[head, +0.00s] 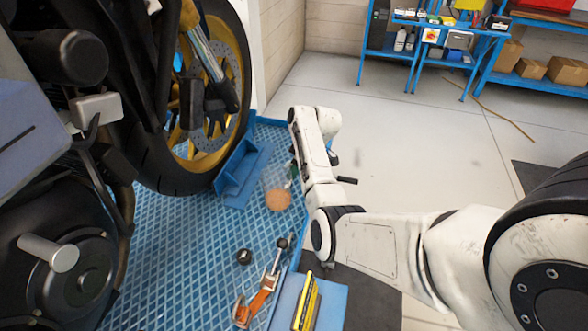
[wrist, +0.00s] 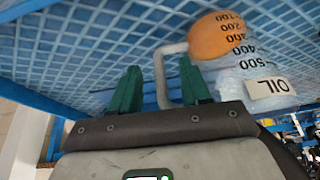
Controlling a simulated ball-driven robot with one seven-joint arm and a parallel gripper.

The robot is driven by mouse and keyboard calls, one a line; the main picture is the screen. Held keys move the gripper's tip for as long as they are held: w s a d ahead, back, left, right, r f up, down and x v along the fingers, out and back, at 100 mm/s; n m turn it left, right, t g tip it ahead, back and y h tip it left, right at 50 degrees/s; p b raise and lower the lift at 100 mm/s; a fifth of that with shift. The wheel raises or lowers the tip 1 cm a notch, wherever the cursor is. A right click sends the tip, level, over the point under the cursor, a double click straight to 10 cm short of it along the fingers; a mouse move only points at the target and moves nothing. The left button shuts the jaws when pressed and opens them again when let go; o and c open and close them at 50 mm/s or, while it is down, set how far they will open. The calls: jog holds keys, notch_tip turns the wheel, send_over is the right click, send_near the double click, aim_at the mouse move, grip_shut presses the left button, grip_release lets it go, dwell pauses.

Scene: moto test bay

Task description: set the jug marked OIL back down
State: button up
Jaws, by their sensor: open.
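The jug marked OIL (head: 277,194) is clear, with orange liquid low inside. In the head view it appears to stand on the blue patterned platform, near the blue wheel bracket. In the wrist view the jug (wrist: 228,48) appears upside down, with its OIL label and number scale readable. Its pale handle (wrist: 160,75) lies between the two green fingers of my gripper (wrist: 158,90). The fingers are open, with a gap on each side of the handle. In the head view my gripper is mostly hidden by my arm, just right of the jug.
The motorcycle wheel (head: 215,95) and blue bracket (head: 242,172) stand left of the jug. An orange-handled tool (head: 256,300) and a black round piece (head: 244,256) lie nearer on the platform (head: 165,235). Blue shelving (head: 445,22) stands at the back. The grey floor (head: 410,135) is mostly clear.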

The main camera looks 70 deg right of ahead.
jog(key=v, duration=0.9)
jog(key=shift+r, duration=0.35)
jog(key=shift+s+d, duration=0.1)
jog(key=shift+s, duration=0.1)
